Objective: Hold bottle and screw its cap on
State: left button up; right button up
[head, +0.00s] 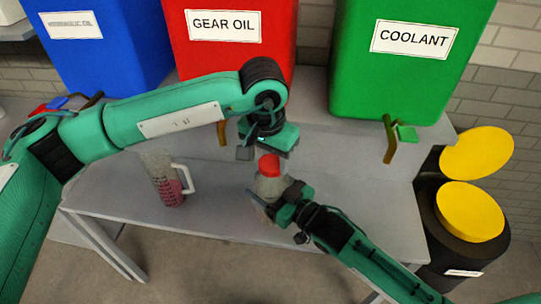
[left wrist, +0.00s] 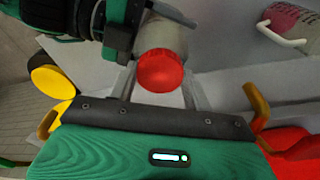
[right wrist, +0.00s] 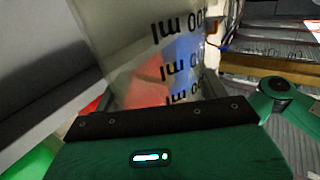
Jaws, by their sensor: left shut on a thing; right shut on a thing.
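The bottle (head: 268,187) is a translucent grey-white container above the table front, with its red cap (head: 269,165) at the top. My right gripper (head: 278,205) is shut on the bottle's side from the right. In the right wrist view the bottle (right wrist: 150,50) fills the space between the fingers, with black volume marks on it. My left gripper (head: 267,150) is above the bottle, pointing down, shut on the cap. In the left wrist view the red cap (left wrist: 160,72) sits between the fingers, over the bottle's top. How far the thread is engaged cannot be told.
A measuring jug (head: 163,180) with pink liquid and a white handle stands on the grey table (head: 350,215), left of the bottle. Blue (head: 110,60), red (head: 235,65) and green (head: 395,85) containers with taps stand behind. A dark drum with yellow lids (head: 470,212) is at right.

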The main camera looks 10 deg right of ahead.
pick_arm(q)
jog(key=shift+f, duration=0.3)
pick_arm(e)
jog(key=c, duration=0.5)
pick_arm(q)
jog(key=m, duration=0.6)
jog(key=shift+w+a+m+g+h, duration=0.1)
jog(key=shift+m+g+h, duration=0.2)
jog(key=shift+m, duration=0.1)
jog(key=o, duration=0.9)
jog(key=shift+r, duration=2.2)
